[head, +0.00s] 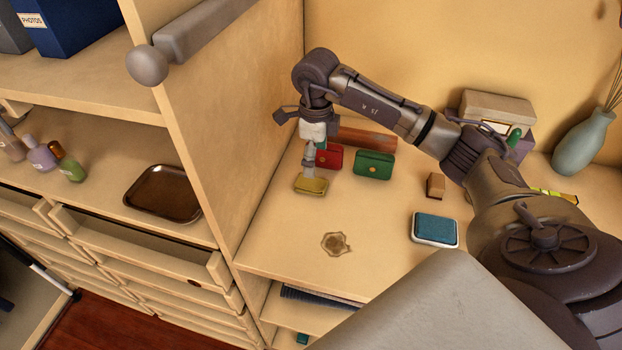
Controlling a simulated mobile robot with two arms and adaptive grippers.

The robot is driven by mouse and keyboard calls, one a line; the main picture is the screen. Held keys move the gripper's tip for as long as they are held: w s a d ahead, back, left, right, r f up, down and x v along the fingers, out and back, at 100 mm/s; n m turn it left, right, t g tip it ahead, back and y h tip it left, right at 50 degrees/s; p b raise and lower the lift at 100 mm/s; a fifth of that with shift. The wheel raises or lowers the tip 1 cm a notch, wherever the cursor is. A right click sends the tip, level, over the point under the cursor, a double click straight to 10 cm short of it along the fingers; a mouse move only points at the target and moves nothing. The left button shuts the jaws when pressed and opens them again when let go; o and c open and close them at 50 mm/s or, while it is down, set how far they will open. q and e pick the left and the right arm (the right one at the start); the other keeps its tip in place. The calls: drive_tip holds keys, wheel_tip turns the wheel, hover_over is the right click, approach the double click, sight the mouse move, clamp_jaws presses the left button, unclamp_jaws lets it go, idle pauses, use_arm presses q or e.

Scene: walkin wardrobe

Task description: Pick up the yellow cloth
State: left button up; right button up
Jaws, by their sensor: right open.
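The yellow cloth (311,187) looks like a small, flat, folded olive-yellow piece and lies on the wooden shelf, near its left side. My right gripper (309,170) points down right above the cloth's back edge and is open. Whether the fingertips touch the cloth I cannot tell. My gripper covers a little of the cloth's far side. My left gripper is not in view.
A red case (329,157) and a green case (373,165) stand close behind and right of the cloth. A small wooden block (435,185), a blue-topped pad (435,229) and a brown crumpled piece (336,244) lie nearby. A wooden partition (222,110) rises on the left.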

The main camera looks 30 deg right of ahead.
sight(313, 181)
wheel_tip(313, 181, down, 3)
drive_tip(key=shift+r, duration=0.15)
drive_tip(key=shift+f, duration=0.4)
drive_tip(key=shift+w+f+p, duration=0.15)
drive_tip(key=shift+f+p, duration=0.1)
drive_tip(key=shift+p, duration=0.1)
drive_tip(key=f, duration=0.1)
drive_tip(key=f+p, duration=0.2)
drive_tip(key=f, duration=0.1)
drive_tip(key=shift+w+f, duration=0.1)
drive_tip(key=shift+w, duration=0.15)
drive_tip(key=shift+f, duration=0.3)
drive_tip(key=shift+c, duration=0.5)
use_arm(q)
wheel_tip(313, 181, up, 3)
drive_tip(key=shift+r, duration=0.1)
use_arm(e)
drive_tip(key=c, duration=1)
